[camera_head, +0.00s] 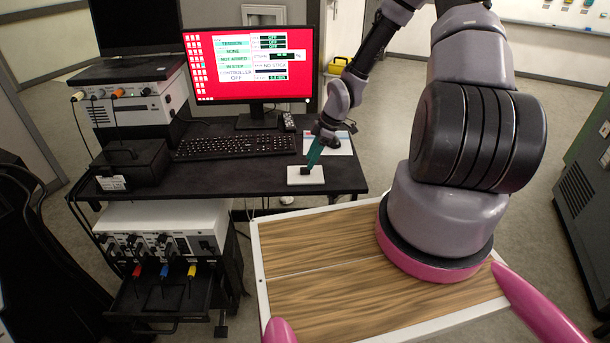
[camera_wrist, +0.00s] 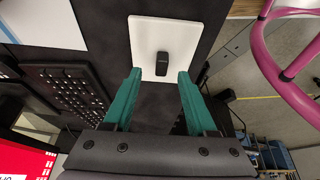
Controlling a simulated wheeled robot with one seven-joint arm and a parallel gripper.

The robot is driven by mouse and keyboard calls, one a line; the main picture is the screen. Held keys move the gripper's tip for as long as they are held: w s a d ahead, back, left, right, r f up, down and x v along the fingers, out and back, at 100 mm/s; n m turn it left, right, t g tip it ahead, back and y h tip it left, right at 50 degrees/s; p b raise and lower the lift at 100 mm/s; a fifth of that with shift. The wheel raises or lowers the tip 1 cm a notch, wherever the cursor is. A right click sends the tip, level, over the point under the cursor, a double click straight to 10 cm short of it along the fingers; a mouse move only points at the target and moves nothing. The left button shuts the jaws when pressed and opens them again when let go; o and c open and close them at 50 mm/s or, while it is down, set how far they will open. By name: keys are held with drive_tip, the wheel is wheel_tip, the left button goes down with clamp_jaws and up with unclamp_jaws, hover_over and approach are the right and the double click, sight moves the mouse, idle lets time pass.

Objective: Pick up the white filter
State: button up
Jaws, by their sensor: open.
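The white filter is not clear to me by name; the closest match is a flat white square piece (camera_head: 292,176) with a small black block (camera_wrist: 163,64) on it. It lies on the black desk near its front right edge. In the wrist view the white piece (camera_wrist: 143,42) lies just beyond the fingertips. My gripper (camera_wrist: 160,76) has two teal fingers, spread apart on either side of the black block, with nothing held between them. In the head view my gripper (camera_head: 310,165) points down at the block, and the arm hides part of it. Contact cannot be told.
A keyboard (camera_head: 236,146) and a monitor with a red screen (camera_head: 248,65) stand on the black desk (camera_head: 225,190). A white and blue sheet (camera_head: 341,143) lies behind my gripper. A black box (camera_head: 130,161) is at the left.

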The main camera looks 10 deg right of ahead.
sight(305, 168)
drive_tip(key=x, duration=0.3)
drive_tip(key=shift+s+a+f, duration=0.1)
drive_tip(key=shift+a+f, duration=0.1)
clamp_jaws()
drive_tip(key=shift+r, duration=0.15)
wheel_tip(305, 168, up, 9)
drive_tip(key=d+r+m+t+h, duration=0.1)
drive_tip(key=d+r+m+h, duration=0.1)
drive_tip(key=m, duration=0.6)
drive_tip(key=w+d+r+m+t+h, duration=0.1)
drive_tip(key=d+r+m+t+h, duration=0.1)
drive_tip(key=d+m, duration=0.5)
drive_tip(key=shift+w+r+m+t+h, duration=0.3)
drive_tip(key=shift+r+m, duration=0.2)
drive_tip(key=shift+r, duration=0.4)
